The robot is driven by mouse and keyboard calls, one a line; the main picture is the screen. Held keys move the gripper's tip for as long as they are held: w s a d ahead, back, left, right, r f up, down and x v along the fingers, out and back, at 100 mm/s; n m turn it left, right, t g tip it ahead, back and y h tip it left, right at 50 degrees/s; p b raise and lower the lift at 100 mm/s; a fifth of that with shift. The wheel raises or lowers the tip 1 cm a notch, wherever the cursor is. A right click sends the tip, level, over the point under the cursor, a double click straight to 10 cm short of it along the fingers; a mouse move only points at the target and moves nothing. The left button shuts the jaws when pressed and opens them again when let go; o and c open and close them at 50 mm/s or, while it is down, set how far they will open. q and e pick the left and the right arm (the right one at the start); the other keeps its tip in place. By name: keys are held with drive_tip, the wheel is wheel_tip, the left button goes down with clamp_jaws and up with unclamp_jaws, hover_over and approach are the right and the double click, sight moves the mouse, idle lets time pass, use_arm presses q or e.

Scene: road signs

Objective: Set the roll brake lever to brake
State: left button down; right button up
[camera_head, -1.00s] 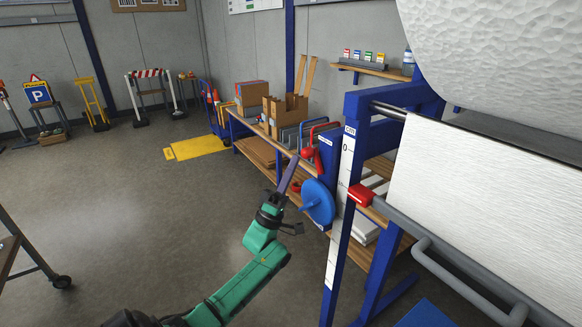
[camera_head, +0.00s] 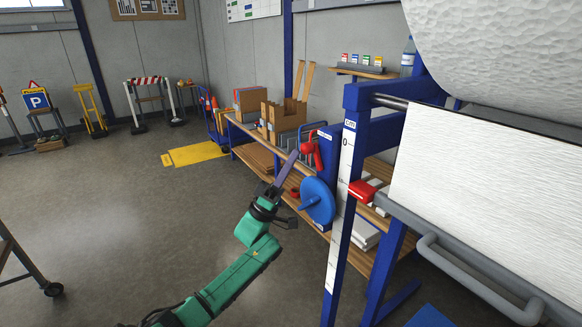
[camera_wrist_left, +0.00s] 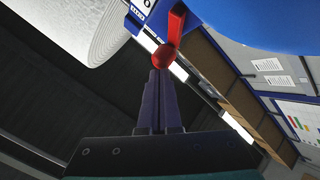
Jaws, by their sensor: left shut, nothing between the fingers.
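The red roll brake lever (camera_head: 317,155) with its round knob sits on the blue side post of the roll stand, above a blue disc (camera_head: 317,201). My left gripper (camera_head: 292,158) is shut and empty, its fingertips close to the left of the knob. In the left wrist view the shut fingers (camera_wrist_left: 159,78) point at the red knob (camera_wrist_left: 165,58), right at its edge. I cannot tell whether they touch it. The lever's mount is partly hidden there. My right gripper is not in view.
The stand carries a large white roll (camera_head: 500,45) and a hanging white sheet (camera_head: 490,200). A red slider (camera_head: 363,190) sits by the cm scale (camera_head: 341,200). A workbench with boxes (camera_head: 283,115) stands behind.

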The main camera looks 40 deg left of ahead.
use_arm(q)
drive_tip(key=m+g+h+b, duration=0.2)
drive_tip(key=m+g+h, duration=0.1)
drive_tip(key=m+g, duration=0.2)
drive_tip(key=d+r+m+g+h+b, duration=0.1)
drive_tip(key=m+g+h+b, duration=0.2)
drive_tip(key=m, duration=0.4)
drive_tip(key=d+m+g+h+b, duration=0.1)
drive_tip(key=m+g+h+b, duration=0.2)
drive_tip(key=m+g+h, duration=0.2)
drive_tip(key=shift+s+r+m+g, duration=0.15)
drive_tip(key=shift+m+g, duration=0.05)
drive_tip(key=shift+g, duration=0.3)
drive_tip(key=shift+s+r+m+g, duration=0.1)
drive_tip(key=shift+r+m+g, duration=0.1)
drive_tip(key=shift+g, duration=0.3)
